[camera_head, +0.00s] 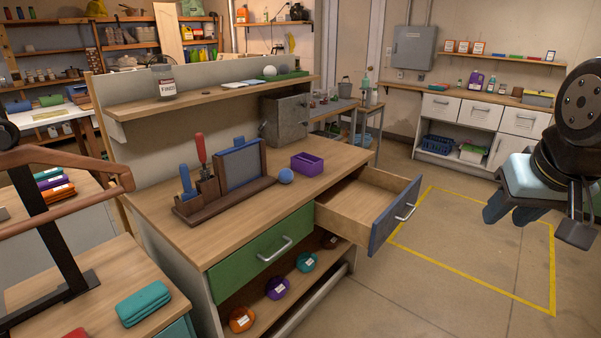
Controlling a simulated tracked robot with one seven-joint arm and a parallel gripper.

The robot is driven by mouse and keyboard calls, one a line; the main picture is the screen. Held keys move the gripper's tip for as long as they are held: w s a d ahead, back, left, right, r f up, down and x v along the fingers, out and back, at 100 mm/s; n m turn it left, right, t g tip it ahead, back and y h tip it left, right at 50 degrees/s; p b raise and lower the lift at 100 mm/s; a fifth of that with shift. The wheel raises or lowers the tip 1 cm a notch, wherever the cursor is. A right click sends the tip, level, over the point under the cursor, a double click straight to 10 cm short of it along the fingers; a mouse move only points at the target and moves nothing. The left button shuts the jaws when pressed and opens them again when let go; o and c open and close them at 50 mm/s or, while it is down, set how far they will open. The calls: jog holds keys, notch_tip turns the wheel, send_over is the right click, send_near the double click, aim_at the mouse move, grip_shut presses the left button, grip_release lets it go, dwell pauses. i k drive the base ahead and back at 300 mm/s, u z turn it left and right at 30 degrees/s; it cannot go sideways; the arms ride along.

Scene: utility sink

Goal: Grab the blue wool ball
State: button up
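A small blue ball (286,176) rests on the wooden top of the workbench (235,220), right of the centre of the bench. It sits between a wooden holder (225,198) with upright tools and a purple open box (307,163). My gripper (512,213) hangs at the right edge of the view, pointing down. It is well to the right of the ball and apart from it. Its fingers are seen at an angle, so I cannot tell whether they are open or shut. Nothing shows held in it.
An open drawer (351,205) with a blue front juts out from the bench, right of the ball. A green drawer (262,248) is closed. The yellow-outlined floor (470,245) is clear.

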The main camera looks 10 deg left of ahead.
aim_at(285, 175)
jog(key=u, duration=0.3)
jog(key=i, duration=1.75)
jog(key=u, duration=0.05)
